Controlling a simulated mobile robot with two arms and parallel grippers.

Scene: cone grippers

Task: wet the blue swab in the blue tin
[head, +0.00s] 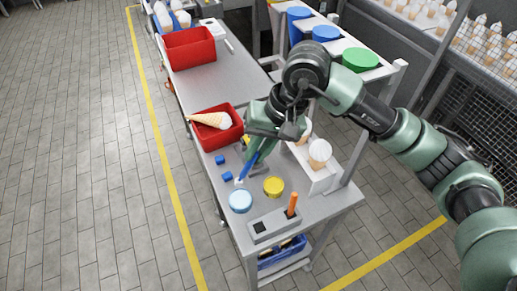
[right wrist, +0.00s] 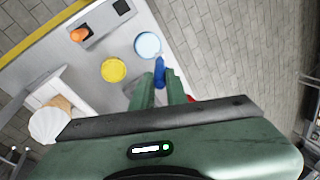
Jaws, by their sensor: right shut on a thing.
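My right gripper (head: 256,152) is shut on the blue swab (head: 247,167) and holds it tilted, with its pale tip pointing down. The blue tin (head: 240,201), with a light blue top, stands near the table's left edge. The swab's tip shows just behind the tin in the head view; I cannot tell whether it touches. In the right wrist view the blue swab (right wrist: 160,72) sits between the fingers (right wrist: 160,87), its far end close to the blue tin's (right wrist: 147,45) rim. My left gripper is not in view.
A yellow tin (head: 273,186) stands right of the blue tin. A grey holder (head: 265,226) with an orange swab (head: 292,205) stands in front. Two small blue blocks (head: 227,177) lie behind. A red bin (head: 208,138) with a cone and a white cone rack (head: 322,183) stand farther off.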

